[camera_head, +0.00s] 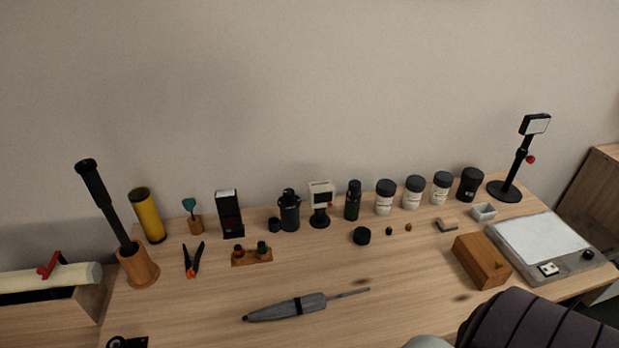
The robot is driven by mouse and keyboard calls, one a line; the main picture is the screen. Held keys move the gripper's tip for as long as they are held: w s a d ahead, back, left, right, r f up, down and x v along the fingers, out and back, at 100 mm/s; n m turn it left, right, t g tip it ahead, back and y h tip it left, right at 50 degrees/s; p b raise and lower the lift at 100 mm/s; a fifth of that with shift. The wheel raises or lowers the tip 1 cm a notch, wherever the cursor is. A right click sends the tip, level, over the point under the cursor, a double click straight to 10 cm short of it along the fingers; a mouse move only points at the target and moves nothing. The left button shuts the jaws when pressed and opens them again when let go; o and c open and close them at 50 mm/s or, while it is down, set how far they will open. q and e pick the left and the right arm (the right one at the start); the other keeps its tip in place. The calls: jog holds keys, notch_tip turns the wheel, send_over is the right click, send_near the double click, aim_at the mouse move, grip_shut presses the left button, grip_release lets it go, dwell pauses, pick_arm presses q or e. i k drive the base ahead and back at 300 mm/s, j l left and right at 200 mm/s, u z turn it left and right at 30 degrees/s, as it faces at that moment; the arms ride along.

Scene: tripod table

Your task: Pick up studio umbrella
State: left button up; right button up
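A folded grey studio umbrella (300,307) lies on its side on the wooden table (215,300), near the front middle. A black band is around its body. Its dark pointed end is at the left and its thin shaft points right and slightly toward the back. It looks whole, with nothing on top of it. Neither of my grippers shows in the head view, and nothing is seen touching the umbrella.
Pliers (193,261) and a small wooden holder (251,256) lie behind the umbrella. A wooden box (482,261) and a light panel (543,244) are at the right. Bottles and jars (384,197) line the back. A large dark ribbed shape covers the lower right corner.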

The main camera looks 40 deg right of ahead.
aim_at(312, 303)
jog(key=z, duration=1.1)
jog(key=l+z, duration=0.1)
jog(key=l, duration=0.1)
